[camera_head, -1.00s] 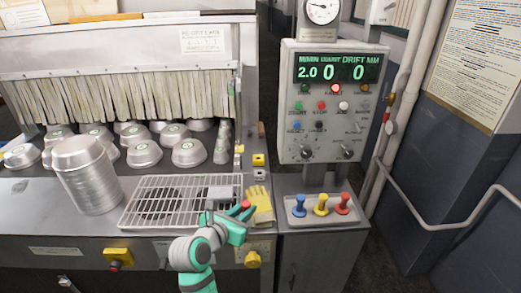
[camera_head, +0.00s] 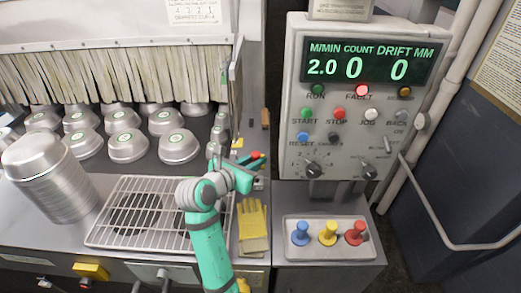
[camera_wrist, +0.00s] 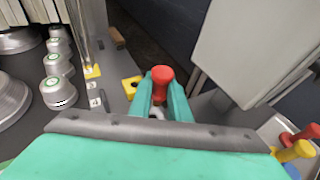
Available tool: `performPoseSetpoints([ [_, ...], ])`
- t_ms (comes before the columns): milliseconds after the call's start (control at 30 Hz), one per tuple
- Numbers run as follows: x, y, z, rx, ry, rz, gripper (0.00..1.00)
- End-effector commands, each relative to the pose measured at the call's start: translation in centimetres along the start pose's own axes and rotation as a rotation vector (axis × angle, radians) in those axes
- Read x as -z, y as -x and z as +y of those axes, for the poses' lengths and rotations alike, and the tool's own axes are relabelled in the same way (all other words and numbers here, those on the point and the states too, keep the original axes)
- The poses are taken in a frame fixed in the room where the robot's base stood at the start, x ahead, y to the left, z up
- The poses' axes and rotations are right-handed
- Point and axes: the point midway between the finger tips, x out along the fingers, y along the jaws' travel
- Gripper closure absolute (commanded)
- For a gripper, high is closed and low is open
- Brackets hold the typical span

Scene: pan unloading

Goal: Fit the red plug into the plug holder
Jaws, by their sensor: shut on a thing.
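My gripper (camera_wrist: 163,103) is shut on a red plug (camera_wrist: 162,77), whose rounded red head stands up between the two teal fingers. The plug also shows as a small red spot in the head view (camera_head: 255,156), at the tip of my arm above the counter's right side. In the wrist view a yellow block (camera_wrist: 130,88) with a dark opening lies just beyond and left of the plug, apart from it. I cannot tell for sure whether this block is the plug holder. The lower part of the held plug is hidden by the fingers.
A grey tray (camera_head: 290,251) on the right holds upright blue, yellow and red pegs. Yellow gloves (camera_head: 253,226) lie beside the wire rack (camera_head: 108,240). A control panel (camera_head: 291,130) rises behind the tray. Stacked pans (camera_head: 50,180) stand at the left.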

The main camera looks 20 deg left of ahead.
Motion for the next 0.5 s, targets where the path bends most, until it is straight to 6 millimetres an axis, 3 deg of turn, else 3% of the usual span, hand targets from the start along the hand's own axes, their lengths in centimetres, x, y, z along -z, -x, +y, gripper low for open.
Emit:
performPoseSetpoints([
  [500,1.5,-0.5,0.1,0.000,0.002,0.000,1.00],
])
